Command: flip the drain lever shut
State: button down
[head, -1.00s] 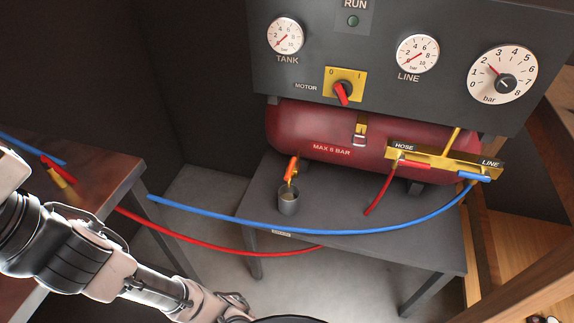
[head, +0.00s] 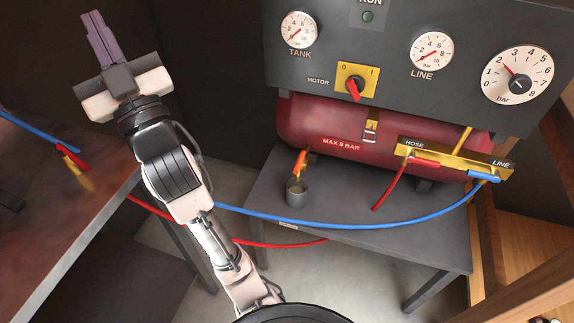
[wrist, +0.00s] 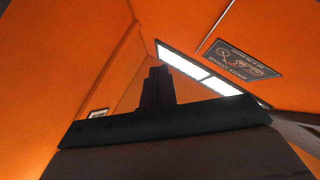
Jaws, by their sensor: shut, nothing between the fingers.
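The drain lever (head: 300,162) is a small orange-red handle on a brass fitting under the left end of the dark red tank (head: 330,127). It slants downward just above a small grey cup (head: 296,192). My gripper (head: 92,18) is raised at the upper left in the head view, pointing up, with its fingers together and nothing between them. It is well left of the lever and far above it. The wrist view shows the closed fingers (wrist: 158,72) against an orange ceiling, with no lever in sight.
A grey table (head: 400,235) carries the tank and cup. A blue hose (head: 340,225) and a red hose (head: 285,244) cross in front. The gauge panel (head: 440,85) overhangs the tank. A brown bench (head: 60,215) stands at left. A yellow manifold (head: 455,158) is at right.

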jog(key=w+d+f+m+t+h, duration=0.1)
jog(key=w+d+f+m+h, duration=0.25)
jog(key=w+h, duration=0.2)
jog(key=w+d+f+m+h, duration=0.2)
jog(key=w+d+f+h, duration=0.25)
jog(key=w, duration=0.25)
jog(key=w+d+f+m+g+h, duration=0.2)
jog(key=w+d+f+h, duration=0.3)
jog(key=f, duration=0.3)
jog(key=w+d+f+m+g+h, duration=0.1)
jog(key=w+d+f+g+h, duration=0.2)
jog(key=d+f, duration=0.5)
notch_tip(320, 180, down, 12)
jog(key=s+n+g+h+p, duration=0.1)
jog(key=s+g+h, duration=0.1)
jog(key=h, duration=0.3)
jog(key=s+a+f+n+t+h, duration=0.1)
jog(key=s+a+f+n+h, duration=0.3)
jog(key=s+a+f+n, duration=0.2)
notch_tip(320, 180, down, 2)
jog(key=shift+s+a+f+n, duration=0.2)
jog(key=shift+s+n, duration=0.25)
jog(key=shift+s, duration=0.65)
jog(key=shift+r, duration=0.1)
